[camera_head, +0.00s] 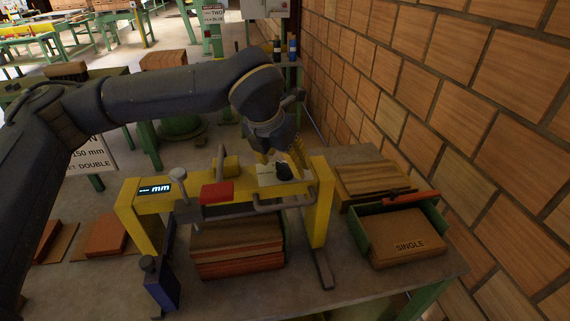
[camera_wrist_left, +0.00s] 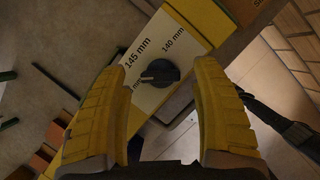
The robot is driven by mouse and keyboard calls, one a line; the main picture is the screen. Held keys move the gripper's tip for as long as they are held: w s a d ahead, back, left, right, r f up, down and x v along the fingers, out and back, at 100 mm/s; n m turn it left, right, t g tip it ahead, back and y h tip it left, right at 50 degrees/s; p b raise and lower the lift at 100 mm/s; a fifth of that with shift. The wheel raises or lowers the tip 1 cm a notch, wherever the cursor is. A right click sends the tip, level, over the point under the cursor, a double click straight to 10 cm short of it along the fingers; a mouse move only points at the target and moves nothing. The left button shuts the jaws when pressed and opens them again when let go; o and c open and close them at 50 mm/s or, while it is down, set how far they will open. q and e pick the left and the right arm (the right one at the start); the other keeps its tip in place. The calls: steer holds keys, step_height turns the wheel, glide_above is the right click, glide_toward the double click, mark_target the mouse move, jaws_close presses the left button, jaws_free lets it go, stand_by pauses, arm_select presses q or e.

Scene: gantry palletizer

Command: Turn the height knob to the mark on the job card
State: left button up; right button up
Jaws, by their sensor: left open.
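The height knob (camera_head: 284,172) is black and sits on a pale scale plate (camera_head: 268,178) on the yellow gantry beam. In the left wrist view the knob (camera_wrist_left: 160,73) shows between the fingers, with marks 145 mm, 140 mm and a third partly hidden one. A pale line on the knob points left, toward the hidden mark. My left gripper (camera_head: 281,156) is open above the knob, its yellow fingers (camera_wrist_left: 161,70) on either side; contact cannot be told. A white card (camera_head: 92,156), partly hidden by my arm, reads "150 mm" and "DOUBLE". My right gripper is out of view.
The yellow gantry (camera_head: 318,215) straddles a stack of brown boards (camera_head: 236,248). A lit display (camera_head: 157,189) and a red block (camera_head: 217,192) are on its beam. A box marked SINGLE (camera_head: 405,243) stands right, near the brick wall (camera_head: 440,75).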

arm_select(q)
steer(key=v, duration=1)
steer(key=shift+r, duration=0.25)
steer(key=shift+s, duration=0.1)
